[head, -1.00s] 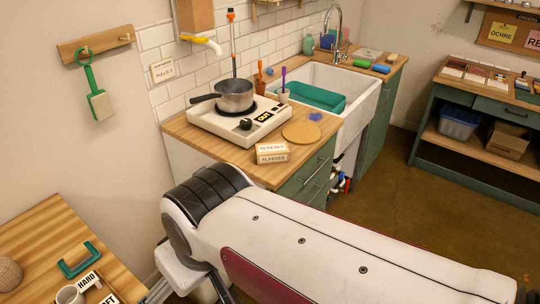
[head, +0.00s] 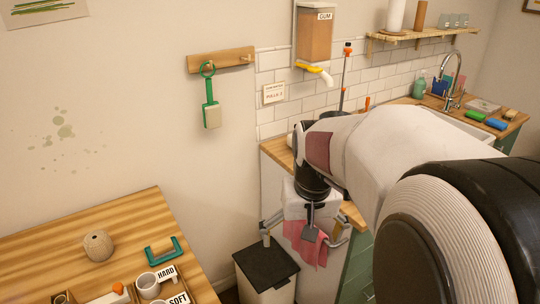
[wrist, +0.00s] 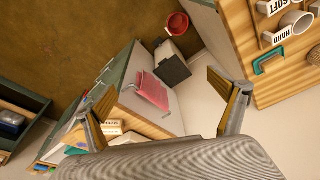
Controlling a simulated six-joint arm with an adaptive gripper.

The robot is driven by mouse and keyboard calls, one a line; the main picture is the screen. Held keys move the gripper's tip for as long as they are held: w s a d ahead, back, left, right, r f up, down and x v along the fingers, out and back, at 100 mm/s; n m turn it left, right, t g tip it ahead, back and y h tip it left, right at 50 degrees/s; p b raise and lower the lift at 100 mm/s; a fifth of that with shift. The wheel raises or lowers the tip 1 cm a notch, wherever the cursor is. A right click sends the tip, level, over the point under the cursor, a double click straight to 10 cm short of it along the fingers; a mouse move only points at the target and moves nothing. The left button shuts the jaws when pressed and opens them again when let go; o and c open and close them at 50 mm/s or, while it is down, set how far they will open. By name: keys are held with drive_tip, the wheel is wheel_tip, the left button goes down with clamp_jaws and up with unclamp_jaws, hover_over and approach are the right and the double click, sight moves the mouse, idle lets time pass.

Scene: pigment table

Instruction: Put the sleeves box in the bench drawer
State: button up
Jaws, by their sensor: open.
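My gripper (head: 303,238) points down in front of the sink counter's near end, with its two fingers spread and nothing between them. In the wrist view my gripper (wrist: 158,85) also shows wide open. The cream sleeves box (wrist: 113,127) lies on the wooden counter top, partly behind the left finger. In the head view my arm hides it. Green fronts (wrist: 118,62) of the sink counter show in the wrist view. A separate dark green bench (wrist: 20,110) stands at the far left there. I cannot make out an open drawer.
A pink cloth (wrist: 150,90) hangs on the counter's end. A dark-lidded bin (head: 267,268) stands on the floor below, near a red bucket (wrist: 178,24). A wooden table (head: 60,240) holds a ball of twine (head: 97,246), a green handle (head: 165,251) and mugs.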

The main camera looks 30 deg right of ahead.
drive_tip(key=w+d+f+m, duration=0.1)
drive_tip(key=w+d+f, duration=0.1)
drive_tip(key=d, duration=0.8)
drive_tip(key=w+d+f+m, duration=0.1)
drive_tip(key=d+f, duration=0.3)
drive_tip(key=d, duration=0.6)
drive_tip(key=w+d+f+m, duration=0.2)
drive_tip(key=w+d+f, duration=0.1)
drive_tip(key=d, duration=0.8)
drive_tip(key=shift+w+f+h, duration=0.25)
drive_tip(key=shift+w+h, duration=0.15)
drive_tip(key=shift+w, duration=0.15)
drive_tip(key=shift+h, duration=0.4)
drive_tip(key=d, duration=0.1)
drive_tip(key=w+d, duration=0.2)
drive_tip(key=shift+d+r, duration=0.25)
drive_tip(key=shift+t+h, duration=0.3)
drive_tip(key=shift+t, duration=0.2)
drive_tip(key=w+d+r, duration=0.1)
drive_tip(key=d+r, duration=0.1)
drive_tip(key=r, duration=0.1)
drive_tip(key=shift+w+d, duration=0.1)
drive_tip(key=shift+w, duration=0.3)
drive_tip(key=shift+n, duration=0.3)
drive_tip(key=shift+f, duration=0.1)
drive_tip(key=shift+x, duration=1.2)
